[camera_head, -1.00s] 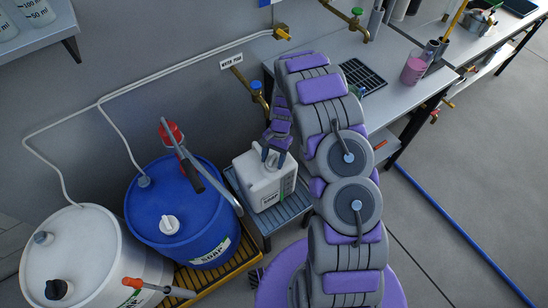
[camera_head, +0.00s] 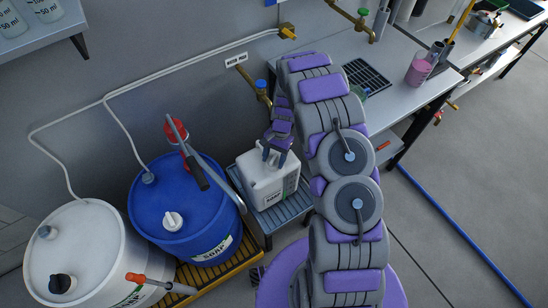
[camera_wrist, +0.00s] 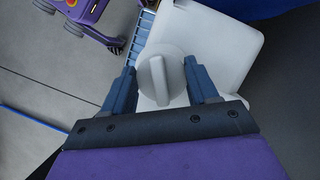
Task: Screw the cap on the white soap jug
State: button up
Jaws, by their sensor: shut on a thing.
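The white soap jug (camera_head: 283,188) stands upright on a small blue-grey slatted stand in the head view. Its white body also shows in the wrist view (camera_wrist: 228,50). My gripper (camera_head: 274,156) points down at the jug's top. In the wrist view, the white round cap (camera_wrist: 165,78) with its raised grip bar sits between the two dark blue fingers of my gripper (camera_wrist: 161,70). My gripper is shut on the cap. The cap lies over the jug's top, and the neck and thread beneath it are hidden.
A blue soap drum (camera_head: 190,195) and a white drum (camera_head: 85,245) stand left of the jug. A lever pump (camera_head: 190,155) rises from the blue drum close to the jug. A workbench (camera_head: 400,98) lies behind to the right. The right-hand floor is open, with a blue hose (camera_head: 460,235).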

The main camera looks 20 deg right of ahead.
dwell(0.4)
jog(key=o, duration=1.2)
jog(key=shift+r+p, duration=1.45)
jog(key=shift+r, duration=2)
jog(key=shift+r, duration=0.1)
